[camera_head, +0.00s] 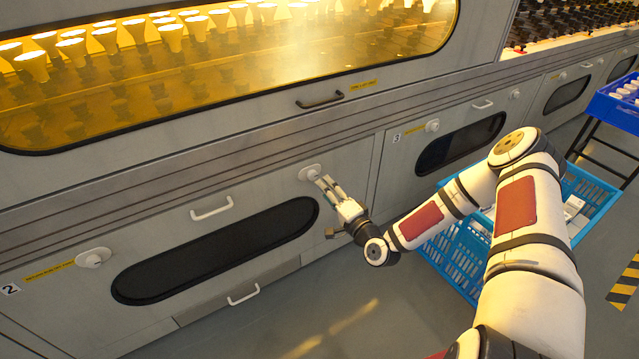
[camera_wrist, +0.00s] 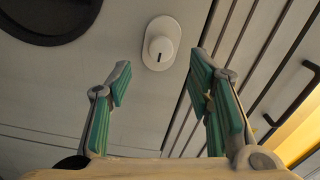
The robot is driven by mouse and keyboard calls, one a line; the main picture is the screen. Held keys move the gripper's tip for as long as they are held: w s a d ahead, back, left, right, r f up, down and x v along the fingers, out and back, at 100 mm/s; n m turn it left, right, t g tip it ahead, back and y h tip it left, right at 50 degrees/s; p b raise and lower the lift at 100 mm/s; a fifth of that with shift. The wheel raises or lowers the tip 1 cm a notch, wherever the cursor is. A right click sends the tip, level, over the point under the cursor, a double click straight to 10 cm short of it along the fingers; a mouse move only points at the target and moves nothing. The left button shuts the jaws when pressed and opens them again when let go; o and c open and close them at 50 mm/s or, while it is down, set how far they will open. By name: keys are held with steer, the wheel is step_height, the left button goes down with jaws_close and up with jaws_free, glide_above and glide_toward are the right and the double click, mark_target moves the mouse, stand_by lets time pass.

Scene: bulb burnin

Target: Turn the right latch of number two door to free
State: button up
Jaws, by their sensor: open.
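The number two door (camera_head: 160,225) is a pale grey panel with a "2" label (camera_head: 10,289) at its lower left and a long dark window (camera_head: 220,250). Its right latch (camera_head: 309,172) is a round white knob on a pale plate at the door's upper right. In the wrist view the latch (camera_wrist: 160,47) shows a short dark mark on its face and lies just beyond my fingertips. My gripper (camera_head: 324,184) is open and empty, its green-padded fingers (camera_wrist: 160,68) spread to either side below the knob. I see no contact. The left latch (camera_head: 93,257) sits near the yellow label.
A white handle (camera_head: 212,208) sits on the door, left of the right latch. A dark handle (camera_head: 320,100) is above, under the lit bulb window. The number three door (camera_head: 440,155) adjoins at right. A blue crate (camera_head: 460,262) stands on the floor beside my arm.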

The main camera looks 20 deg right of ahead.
steer(key=shift+v, duration=2.8)
